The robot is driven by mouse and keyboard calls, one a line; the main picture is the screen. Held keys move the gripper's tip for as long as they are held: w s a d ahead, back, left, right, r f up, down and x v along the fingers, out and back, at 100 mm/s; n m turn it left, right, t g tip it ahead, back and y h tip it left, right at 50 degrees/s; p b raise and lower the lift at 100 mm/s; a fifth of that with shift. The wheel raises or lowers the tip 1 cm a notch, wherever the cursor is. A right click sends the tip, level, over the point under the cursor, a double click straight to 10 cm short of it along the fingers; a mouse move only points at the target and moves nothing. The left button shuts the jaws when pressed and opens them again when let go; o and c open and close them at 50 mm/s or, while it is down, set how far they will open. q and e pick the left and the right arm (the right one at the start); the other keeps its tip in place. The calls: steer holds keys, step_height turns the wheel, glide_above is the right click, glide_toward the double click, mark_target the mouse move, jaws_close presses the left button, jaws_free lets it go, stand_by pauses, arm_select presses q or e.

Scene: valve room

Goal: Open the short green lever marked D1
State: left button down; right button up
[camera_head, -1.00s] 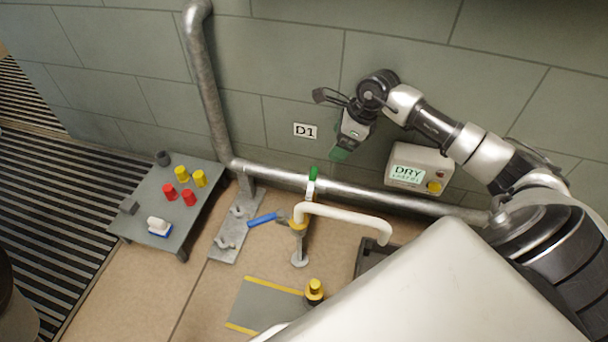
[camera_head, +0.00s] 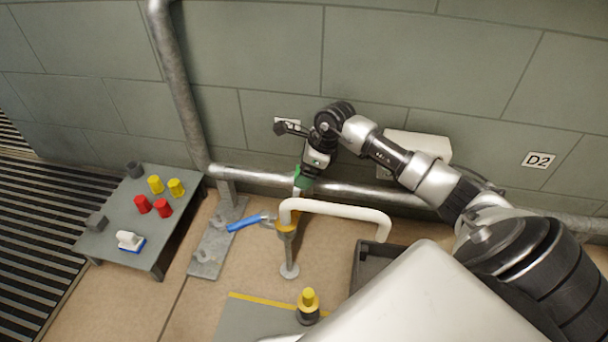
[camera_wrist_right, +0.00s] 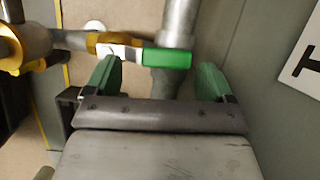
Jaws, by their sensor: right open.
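The short green lever (camera_wrist_right: 167,58) lies across the top of the right wrist view, just beyond my right gripper (camera_wrist_right: 160,80). Its white shank joins a brass-coloured valve body (camera_wrist_right: 112,42) on the left. The open jaws have green pads, one on each side, and the lever's free end reaches into the span between them. I cannot tell whether the pads touch it. In the head view my right gripper (camera_head: 303,182) is at the pipe below the partly covered D1 sign (camera_head: 287,122), hiding the lever. My left gripper is not in view.
A blue lever (camera_head: 250,222) and a curved white pipe (camera_head: 340,209) stand just in front. The horizontal grey pipe (camera_head: 250,176) runs along the wall. A low table (camera_head: 115,210) with red and yellow pieces is at left. A D2 sign (camera_head: 538,160) is on the right wall.

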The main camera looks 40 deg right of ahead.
steer(key=shift+w+a+f, duration=0.1)
steer(key=shift+f, duration=0.2)
